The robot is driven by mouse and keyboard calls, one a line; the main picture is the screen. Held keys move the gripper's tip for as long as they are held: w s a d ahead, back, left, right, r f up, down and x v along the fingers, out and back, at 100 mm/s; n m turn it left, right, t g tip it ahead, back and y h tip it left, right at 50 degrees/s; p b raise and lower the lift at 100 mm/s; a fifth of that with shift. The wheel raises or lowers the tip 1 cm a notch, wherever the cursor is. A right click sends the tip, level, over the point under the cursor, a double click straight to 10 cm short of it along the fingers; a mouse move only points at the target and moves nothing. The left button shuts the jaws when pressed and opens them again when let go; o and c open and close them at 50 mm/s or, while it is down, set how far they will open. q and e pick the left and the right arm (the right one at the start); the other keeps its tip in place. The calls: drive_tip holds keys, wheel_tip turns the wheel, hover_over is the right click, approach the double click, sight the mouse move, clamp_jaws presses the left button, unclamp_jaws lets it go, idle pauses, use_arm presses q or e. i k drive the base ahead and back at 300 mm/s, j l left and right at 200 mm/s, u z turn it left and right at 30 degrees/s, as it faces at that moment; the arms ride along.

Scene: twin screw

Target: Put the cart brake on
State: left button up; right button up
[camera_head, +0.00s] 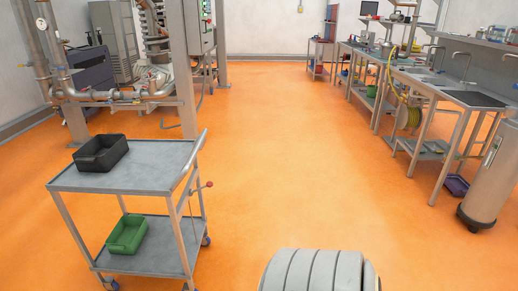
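The grey metal cart (148,168) stands at the left on the orange floor, with two shelves and caster wheels. Its push handle (194,160) rises at the right end of the top shelf. A small lever with a red knob (208,184) sticks out to the right just below the handle. I cannot tell from this view whether the brake is on. A black bin (101,153) sits on the top shelf and a green bin (127,234) on the lower one. Neither of my grippers is in view.
Open orange floor (290,160) lies right of the cart and beyond it. Workbenches with sinks (435,82) run along the right side. A grey cylinder tank (492,175) stands at the right edge. Pipes and machinery (150,92) stand behind the cart.

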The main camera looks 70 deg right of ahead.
sight(209, 183)
drive_tip(key=z, duration=1.85)
